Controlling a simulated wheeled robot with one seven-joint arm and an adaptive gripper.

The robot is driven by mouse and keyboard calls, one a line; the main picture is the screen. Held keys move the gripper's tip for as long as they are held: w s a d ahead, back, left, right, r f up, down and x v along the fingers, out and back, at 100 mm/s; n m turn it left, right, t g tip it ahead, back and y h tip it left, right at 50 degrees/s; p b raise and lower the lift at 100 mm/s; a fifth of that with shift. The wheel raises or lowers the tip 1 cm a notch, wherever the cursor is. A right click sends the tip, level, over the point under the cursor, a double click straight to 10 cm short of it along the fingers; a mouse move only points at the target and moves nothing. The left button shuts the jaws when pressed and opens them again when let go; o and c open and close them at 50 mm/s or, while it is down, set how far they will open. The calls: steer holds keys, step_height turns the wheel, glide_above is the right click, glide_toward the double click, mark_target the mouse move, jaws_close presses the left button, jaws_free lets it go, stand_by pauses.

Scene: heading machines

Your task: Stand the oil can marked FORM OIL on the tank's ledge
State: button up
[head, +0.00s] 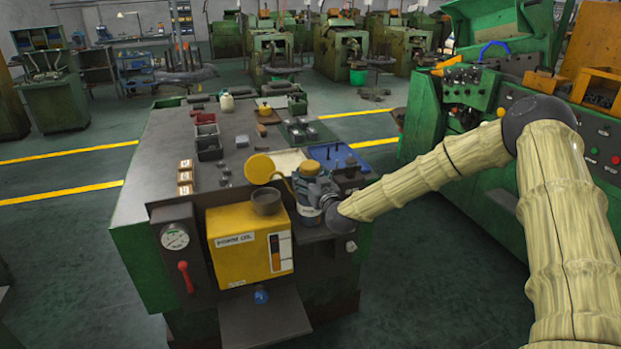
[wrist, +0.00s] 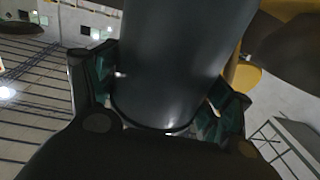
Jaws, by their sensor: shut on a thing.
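My gripper (head: 316,190) is shut on a dark, round-bodied can (head: 308,214), with a pale label band on its lower part; the marking is too small to read. In the wrist view the can (wrist: 180,65) fills the space between both fingers (wrist: 165,110). The yellow tank (head: 227,258) with a lettered label and a sight gauge stands just left of the can. A dark ledge (head: 318,234) shows at the tank's right, below the can; I cannot tell whether the can touches it.
A dark filler cup (head: 266,201) and round yellow lid (head: 260,168) are above the tank. A gauge panel with red lever (head: 186,277) is at its left. A dark shelf (head: 262,322) juts out below. Boxes and bins stand on the bench (head: 160,150); a green machine (head: 480,165) is at right.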

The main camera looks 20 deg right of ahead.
steer(key=shift+f+b, duration=0.4)
steer(key=shift+f, duration=0.05)
stand_by(0.5)
steer(key=o, duration=1.8)
steer(key=shift+o, duration=0.3)
steer(key=shift+f, duration=0.1)
steer(key=s+d, duration=0.1)
steer(key=s, duration=1.1)
steer(key=s+a+f+g, duration=0.3)
steer(key=s+f, duration=0.4)
steer(key=f, duration=0.2)
steer(key=s+a+f+g+y, duration=0.1)
steer(key=s+a+f+g, duration=0.3)
steer(key=s+f, duration=0.45)
steer(key=s+a+f+g, duration=0.3)
steer(key=s+f, duration=0.4)
steer(key=f, duration=0.3)
steer(key=s+d+f+g+h, duration=0.1)
steer(key=s+f+g, duration=0.1)
steer(key=s, duration=0.7)
steer(key=s+d+f+m+g, duration=0.1)
steer(key=s+d+f+g, duration=0.1)
steer(key=s, duration=0.8)
steer(key=s+d+f+g+h, duration=0.1)
steer(key=s+f+g, duration=0.3)
steer(key=s, duration=0.6)
steer(key=shift+d+f+h, duration=0.3)
steer(key=shift+d+f, duration=0.05)
steer(key=shift+f, duration=0.3)
